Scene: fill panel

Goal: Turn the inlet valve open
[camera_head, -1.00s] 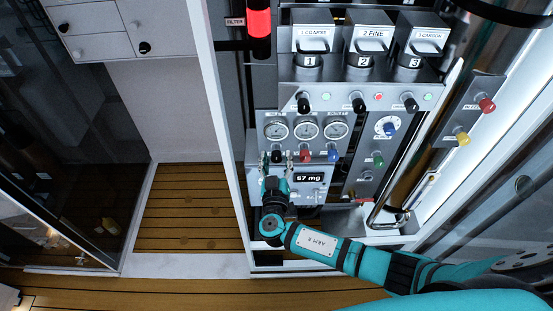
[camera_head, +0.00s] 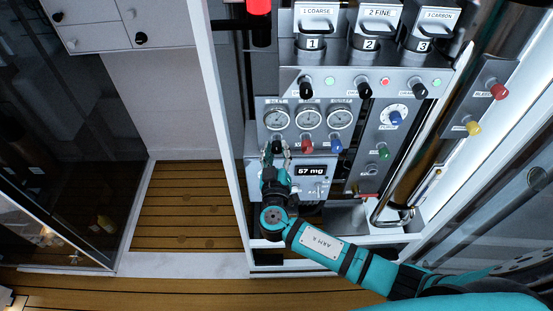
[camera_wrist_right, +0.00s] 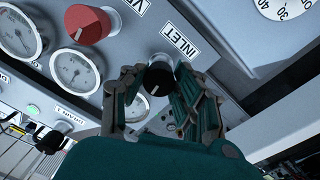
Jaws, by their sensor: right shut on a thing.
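The inlet valve is a black knob with a white pointer mark (camera_wrist_right: 157,79), below the label INLET (camera_wrist_right: 181,42) in the right wrist view. In the head view the black knob (camera_head: 277,147) is under the leftmost gauge, partly covered by my gripper. My right gripper (camera_head: 275,153) reaches up to it from below. In the right wrist view its two fingers (camera_wrist_right: 156,96) stand on either side of the knob and are shut on it. My left gripper is in neither view.
A red knob (camera_head: 307,146) and a blue knob (camera_head: 336,144) sit close to the right of the inlet knob. Gauges (camera_head: 309,117) are just above. A display reading 57 mg (camera_head: 311,171) is below. A steel pipe (camera_head: 386,197) runs down the right side.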

